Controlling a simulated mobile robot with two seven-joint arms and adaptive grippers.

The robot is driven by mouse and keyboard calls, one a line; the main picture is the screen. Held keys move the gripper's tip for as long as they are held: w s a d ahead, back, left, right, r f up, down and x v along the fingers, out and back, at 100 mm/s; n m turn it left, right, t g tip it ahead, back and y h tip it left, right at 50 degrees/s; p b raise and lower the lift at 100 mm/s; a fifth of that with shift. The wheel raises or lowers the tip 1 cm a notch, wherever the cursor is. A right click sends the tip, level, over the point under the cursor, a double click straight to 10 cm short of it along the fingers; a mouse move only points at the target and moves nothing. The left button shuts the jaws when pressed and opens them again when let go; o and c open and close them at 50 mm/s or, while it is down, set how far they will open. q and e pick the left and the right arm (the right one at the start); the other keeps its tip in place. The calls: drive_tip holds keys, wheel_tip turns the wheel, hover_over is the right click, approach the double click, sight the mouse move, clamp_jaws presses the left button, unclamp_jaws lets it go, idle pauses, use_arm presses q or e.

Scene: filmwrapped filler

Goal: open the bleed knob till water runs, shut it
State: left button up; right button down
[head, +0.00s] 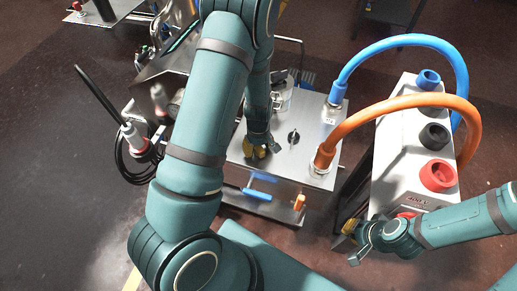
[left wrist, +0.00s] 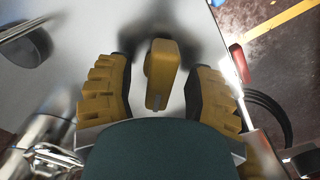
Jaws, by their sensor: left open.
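A yellow knob (left wrist: 162,68) stands up from the steel top between my left gripper's two yellow fingers in the left wrist view. My left gripper (left wrist: 158,80) is open around it, with a visible gap on each side. In the head view my left gripper (head: 260,150) is low over the steel machine's top (head: 310,160); there I cannot tell the knob from the yellow fingers. My right gripper (head: 355,243) hangs empty at the lower right, below the white box; how far its fingers are apart is unclear.
A black knob (head: 293,137) sits on the top, right of my left gripper. A blue hose (head: 400,41) and an orange hose (head: 400,102) arch from the top to the white box (head: 400,160). A blue handle (head: 257,194) is on the front. Black cable coils lie at left.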

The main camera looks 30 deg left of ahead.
use_arm(q)
drive_tip(key=shift+f, duration=0.25)
clamp_jaws()
